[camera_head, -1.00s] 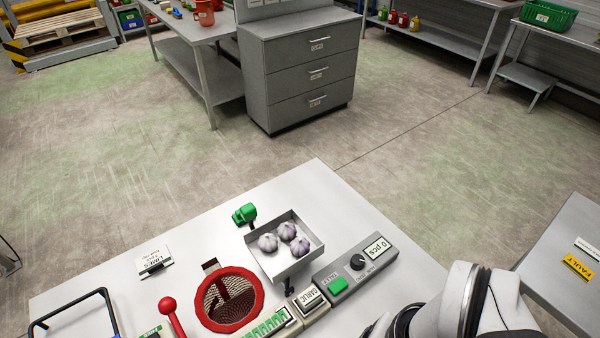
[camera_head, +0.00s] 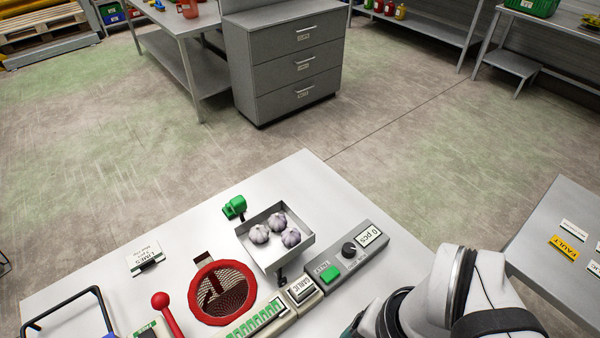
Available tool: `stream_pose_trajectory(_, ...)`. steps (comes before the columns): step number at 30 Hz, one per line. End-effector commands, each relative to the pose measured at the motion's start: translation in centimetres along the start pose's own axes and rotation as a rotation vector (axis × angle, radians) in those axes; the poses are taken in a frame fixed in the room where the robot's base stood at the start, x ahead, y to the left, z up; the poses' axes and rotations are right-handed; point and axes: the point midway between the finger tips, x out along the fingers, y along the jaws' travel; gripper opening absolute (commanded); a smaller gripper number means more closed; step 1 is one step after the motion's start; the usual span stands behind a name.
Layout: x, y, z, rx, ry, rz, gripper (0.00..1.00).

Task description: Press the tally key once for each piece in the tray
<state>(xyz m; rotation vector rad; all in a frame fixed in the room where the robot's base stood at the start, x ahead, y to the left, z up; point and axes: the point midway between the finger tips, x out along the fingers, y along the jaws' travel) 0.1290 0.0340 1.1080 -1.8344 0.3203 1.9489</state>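The tray (camera_head: 268,262) is a square grey metal pan on the white table. Three garlic bulbs (camera_head: 277,222) lie in it, close together. To its right is a grey counter box (camera_head: 350,262) with a display (camera_head: 370,237) that reads "0 pcs", a black knob (camera_head: 349,249) and a green key (camera_head: 330,274). The lettering beside the green key is too small to read surely. A key labelled GARLIC (camera_head: 301,289) stands just left of the box. My white arm shows at the lower right, near the box. My gripper is not clearly in view.
A red-rimmed mesh basket (camera_head: 222,291) and a red-knobbed lever (camera_head: 166,312) stand left of the tray. A green part (camera_head: 234,207) is behind it. A LIMES card (camera_head: 144,258) and a black frame (camera_head: 66,308) are farther left. The table's back area (camera_head: 296,180) is clear.

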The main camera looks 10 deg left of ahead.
Motion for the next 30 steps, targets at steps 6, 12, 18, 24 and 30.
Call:
stream_pose_trajectory(6,0.0,0.0,0.0,0.0,0.0,0.0,0.38)
stream_pose_trajectory(12,0.0,0.0,0.0,0.0,0.0,0.0,0.02)
stream_pose_trajectory(18,0.0,0.0,0.0,0.0,0.0,0.0,0.0)
stream_pose_trajectory(24,0.0,0.0,0.0,0.0,0.0,0.0,0.0)
stream_pose_trajectory(30,0.0,0.0,0.0,0.0,0.0,0.0,0.0)
